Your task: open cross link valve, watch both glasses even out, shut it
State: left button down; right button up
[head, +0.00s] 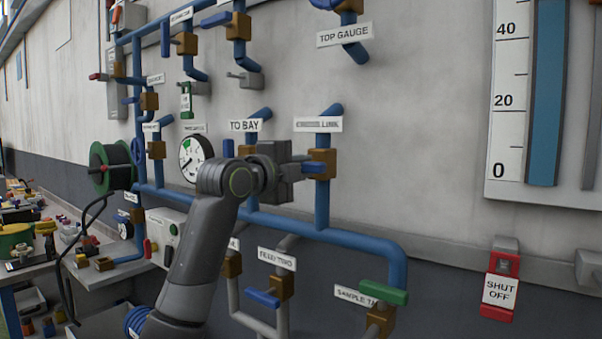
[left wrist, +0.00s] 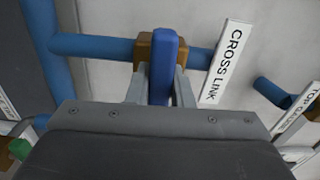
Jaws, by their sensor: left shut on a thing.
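The cross link valve (head: 325,158) has a brown body on a vertical blue pipe, below a CROSS LINK label (head: 318,124). Its blue handle (head: 315,168) lies across the pipe. My left gripper (head: 302,168) is shut on this handle. In the left wrist view, the handle (left wrist: 164,65) sits between the two grey fingers, in front of the brown body (left wrist: 145,46). One glass (head: 546,95) at the right shows a blue column beside a 0, 20, 40 scale; its top is out of frame. A second strip (head: 592,95) is grey and cut by the picture edge. My right gripper is not in view.
Several other blue-handled valves and a dial gauge (head: 195,158) share the pipework. A green-handled valve (head: 384,293) is lower right, and a red SHUT OFF box (head: 502,285) is on the wall. A cluttered bench (head: 50,268) stands left.

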pick_arm(q)
jog(key=shift+f+m, duration=0.1)
jog(key=shift+m, duration=0.2)
jog(key=c, duration=1.3)
grip_release()
jog(key=shift+s, duration=0.1)
jog(key=shift+s+a+b, duration=0.25)
jog(key=shift+b, duration=0.05)
jog(key=b+v, duration=0.5)
jog(key=v, duration=1.1)
jog(key=shift+s+a, duration=0.15)
jog(key=shift+s, duration=0.1)
